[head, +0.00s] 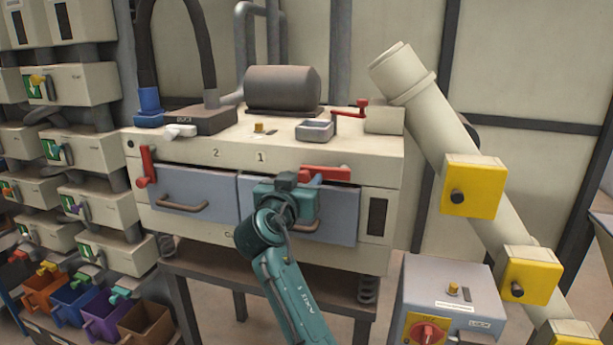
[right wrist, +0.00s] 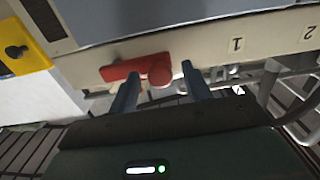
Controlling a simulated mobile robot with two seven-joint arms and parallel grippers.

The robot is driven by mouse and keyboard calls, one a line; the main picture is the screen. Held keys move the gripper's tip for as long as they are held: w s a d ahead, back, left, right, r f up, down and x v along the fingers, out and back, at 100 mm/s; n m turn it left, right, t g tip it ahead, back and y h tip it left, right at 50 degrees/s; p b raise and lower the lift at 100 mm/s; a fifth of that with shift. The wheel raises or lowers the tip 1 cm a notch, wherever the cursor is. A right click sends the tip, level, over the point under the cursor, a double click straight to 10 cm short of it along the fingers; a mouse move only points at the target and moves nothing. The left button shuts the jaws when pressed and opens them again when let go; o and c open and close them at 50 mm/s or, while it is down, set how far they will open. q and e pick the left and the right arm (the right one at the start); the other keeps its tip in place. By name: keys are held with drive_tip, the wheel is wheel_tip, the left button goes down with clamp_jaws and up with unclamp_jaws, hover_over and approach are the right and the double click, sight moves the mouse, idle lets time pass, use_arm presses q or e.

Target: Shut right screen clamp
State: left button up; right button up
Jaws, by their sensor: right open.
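The right screen clamp (head: 330,172) is a red lever lying roughly level above the right grey-blue screen drawer (head: 340,215), below the number 1. My right gripper (head: 286,183) is in front of the clamp's left end and hides part of it and of the drawer. In the right wrist view, my two fingers (right wrist: 158,88) are apart, with the round knob end of the red clamp (right wrist: 158,70) showing between them. I cannot tell whether they touch it. My left gripper is not in view.
A second red clamp (head: 147,165) hangs upright beside the left drawer (head: 195,190). A thick pale pipe with yellow boxes (head: 473,187) slopes down at the right. A grey control box (head: 450,290) stands at lower right. Coloured bins (head: 75,305) are at lower left.

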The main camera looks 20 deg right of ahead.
drive_tip(key=shift+w, duration=0.15)
drive_tip(key=shift+c, duration=0.5)
clamp_jaws()
